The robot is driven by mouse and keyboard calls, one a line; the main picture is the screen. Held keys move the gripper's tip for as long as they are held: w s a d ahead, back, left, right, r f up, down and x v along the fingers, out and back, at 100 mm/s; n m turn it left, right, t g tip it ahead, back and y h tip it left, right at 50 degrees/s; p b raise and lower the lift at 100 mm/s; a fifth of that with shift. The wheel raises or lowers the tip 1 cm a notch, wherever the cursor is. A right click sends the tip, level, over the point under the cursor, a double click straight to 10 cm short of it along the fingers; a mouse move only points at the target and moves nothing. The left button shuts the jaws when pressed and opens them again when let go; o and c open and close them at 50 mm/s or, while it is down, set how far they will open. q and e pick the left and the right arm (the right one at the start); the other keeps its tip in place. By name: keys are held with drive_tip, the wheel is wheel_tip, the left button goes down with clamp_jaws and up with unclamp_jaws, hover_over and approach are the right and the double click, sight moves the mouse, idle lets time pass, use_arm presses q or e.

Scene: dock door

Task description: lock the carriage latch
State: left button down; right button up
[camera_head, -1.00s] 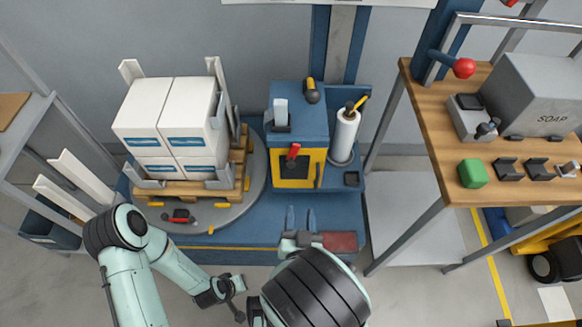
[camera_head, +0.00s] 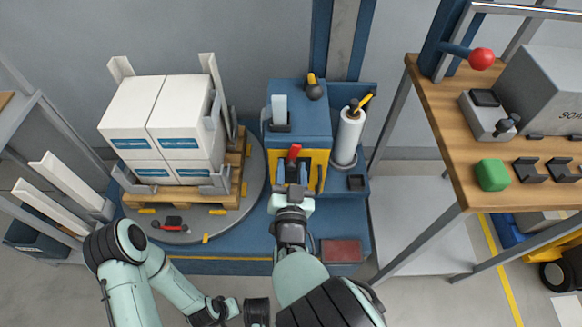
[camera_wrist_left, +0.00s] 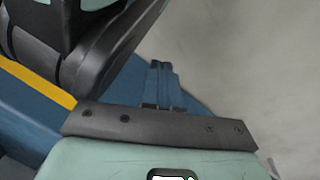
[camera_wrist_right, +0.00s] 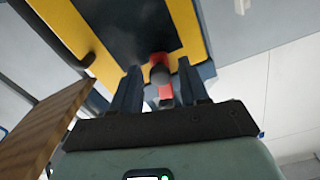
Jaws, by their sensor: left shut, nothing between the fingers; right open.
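A red latch lever (camera_head: 294,152) stands on the yellow-framed front of the blue carriage (camera_head: 299,122). My right gripper (camera_head: 291,178) is open just in front of this frame, below the lever's tip. In the right wrist view the red lever (camera_wrist_right: 162,61), with a dark rounded end, shows between the two spread fingers of my right gripper (camera_wrist_right: 158,77). I cannot tell whether the fingers touch it. My left gripper (camera_wrist_left: 161,68) is shut and empty in the left wrist view, over the floor and blue base edge.
Stacked white boxes (camera_head: 165,112) stand on a pallet on the round turntable (camera_head: 233,195) at left. A film roll (camera_head: 348,137) stands right of the carriage.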

use_arm(q)
drive_tip(key=shift+s+f, duration=0.2)
drive_tip(key=shift+s, duration=0.15)
use_arm(e)
drive_tip(key=shift+w, duration=0.65)
clamp_jaws()
use_arm(q)
drive_tip(key=w+d+r+t+p, duration=0.1)
drive_tip(key=w+r+p, duration=0.2)
drive_tip(key=w+r, duration=0.2)
drive_tip(key=shift+w+r+t, duration=0.4)
use_arm(e)
drive_tip(key=n, duration=0.1)
drive_tip(key=d+n, duration=0.1)
drive_tip(key=n, duration=0.1)
drive_tip(key=shift+d, duration=0.1)
unclamp_jaws()
drive_tip(key=shift+s, duration=0.15)
